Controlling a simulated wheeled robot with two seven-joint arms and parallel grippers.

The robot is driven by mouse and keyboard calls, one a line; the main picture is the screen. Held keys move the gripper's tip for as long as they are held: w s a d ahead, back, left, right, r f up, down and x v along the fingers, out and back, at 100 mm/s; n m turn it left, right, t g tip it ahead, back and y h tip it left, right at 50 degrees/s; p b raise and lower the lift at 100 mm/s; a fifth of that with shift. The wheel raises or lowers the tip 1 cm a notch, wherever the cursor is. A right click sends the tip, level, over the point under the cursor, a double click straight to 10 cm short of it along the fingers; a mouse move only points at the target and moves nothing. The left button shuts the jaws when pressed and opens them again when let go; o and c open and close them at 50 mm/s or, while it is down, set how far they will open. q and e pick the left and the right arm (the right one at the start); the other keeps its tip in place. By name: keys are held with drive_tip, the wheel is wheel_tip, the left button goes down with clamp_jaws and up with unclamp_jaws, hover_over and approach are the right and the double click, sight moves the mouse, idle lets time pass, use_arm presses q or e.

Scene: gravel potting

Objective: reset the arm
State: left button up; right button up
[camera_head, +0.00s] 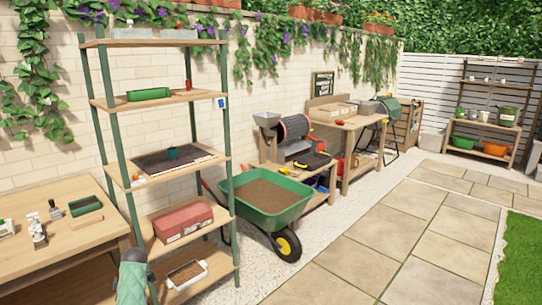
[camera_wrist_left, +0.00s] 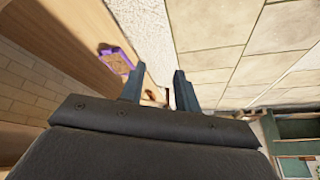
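My left gripper (camera_wrist_left: 156,82) shows in the left wrist view with its two dark fingers apart. Nothing is held between the fingertips; paving and pale gravel show beyond them. A purple-rimmed tray (camera_wrist_left: 117,62) with brown contents lies to the left of the fingers, clear of them. In the head view neither gripper can be made out. My right gripper is in no view.
A green-posted shelf rack (camera_head: 108,120) stands at the left, beside a wooden table (camera_head: 85,232). A green wheelbarrow (camera_head: 270,222) of brown soil stands right of it. Workbenches line the wall. The paved path (camera_head: 400,225) is clear, with grass (camera_head: 522,260) at right.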

use_arm(q)
drive_tip(key=s+d+f+m+t+h, duration=0.15)
drive_tip(key=s+d+f+m, duration=0.25)
drive_tip(key=s+d+m, duration=0.55)
drive_tip(key=s+d+f+m+t, duration=0.25)
drive_tip(key=s+d+m, duration=0.25)
drive_tip(key=s+d, duration=0.9)
drive_tip(key=s+d+r+m+h, duration=0.2)
drive_tip(key=s+d+r+m, duration=0.2)
drive_tip(key=s+d, duration=0.6)
drive_tip(key=s+d+r+m+h, duration=0.3)
drive_tip(key=s+d+m, duration=0.3)
drive_tip(key=s+d, duration=0.5)
drive_tip(key=shift+d+r+t+p, duration=0.4)
drive_tip(key=shift+d+r, duration=0.1)
drive_tip(key=shift+d, duration=0.15)
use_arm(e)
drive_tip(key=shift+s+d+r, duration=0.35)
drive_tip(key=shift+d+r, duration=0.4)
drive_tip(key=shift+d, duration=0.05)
